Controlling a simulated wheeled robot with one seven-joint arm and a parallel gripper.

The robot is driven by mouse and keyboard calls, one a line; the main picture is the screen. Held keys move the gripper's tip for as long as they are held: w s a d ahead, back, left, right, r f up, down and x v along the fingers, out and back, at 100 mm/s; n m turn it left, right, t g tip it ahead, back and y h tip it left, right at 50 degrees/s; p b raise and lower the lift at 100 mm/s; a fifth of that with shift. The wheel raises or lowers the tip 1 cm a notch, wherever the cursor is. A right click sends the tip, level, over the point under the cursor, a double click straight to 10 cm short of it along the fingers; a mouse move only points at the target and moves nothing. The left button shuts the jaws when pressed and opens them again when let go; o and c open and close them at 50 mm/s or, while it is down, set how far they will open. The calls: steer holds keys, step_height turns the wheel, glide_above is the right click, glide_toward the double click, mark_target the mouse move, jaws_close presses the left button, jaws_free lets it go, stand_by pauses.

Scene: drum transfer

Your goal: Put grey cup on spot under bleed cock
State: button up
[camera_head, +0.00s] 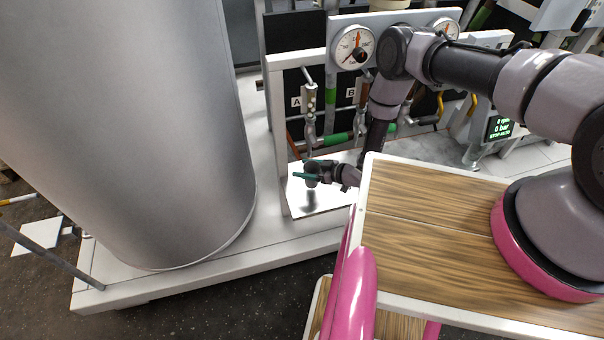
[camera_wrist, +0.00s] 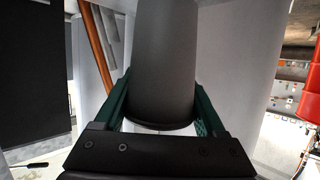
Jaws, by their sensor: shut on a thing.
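The grey cup (camera_wrist: 165,65) fills the middle of the wrist view, between the two green fingers of my gripper (camera_wrist: 161,105). In the head view my gripper (camera_head: 312,169) is small, with its green fingers around the dark cup, of which little shows. It is over a white plate (camera_head: 331,199) at the foot of the panel, with a dark shadow or reflection below it. I cannot tell whether the cup touches the plate. A valve with a metal body (camera_head: 309,98) hangs beside label A, above my gripper. The marked spot cannot be made out.
A large grey drum (camera_head: 130,120) stands close on the left on a white platform (camera_head: 180,280). A gauge (camera_head: 354,47) and pipes are behind my arm. My wood-topped base with pink parts fills the lower right. An orange pipe (camera_wrist: 96,50) runs near the cup.

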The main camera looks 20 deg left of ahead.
steer(key=shift+w+a, duration=0.1)
steer(key=shift+a, duration=0.3)
steer(key=shift+a+f, duration=0.2)
steer(key=shift+f, duration=1.55)
steer(key=shift+f, duration=0.15)
steer(key=o, duration=1.3)
steer(key=shift+c, duration=0.2)
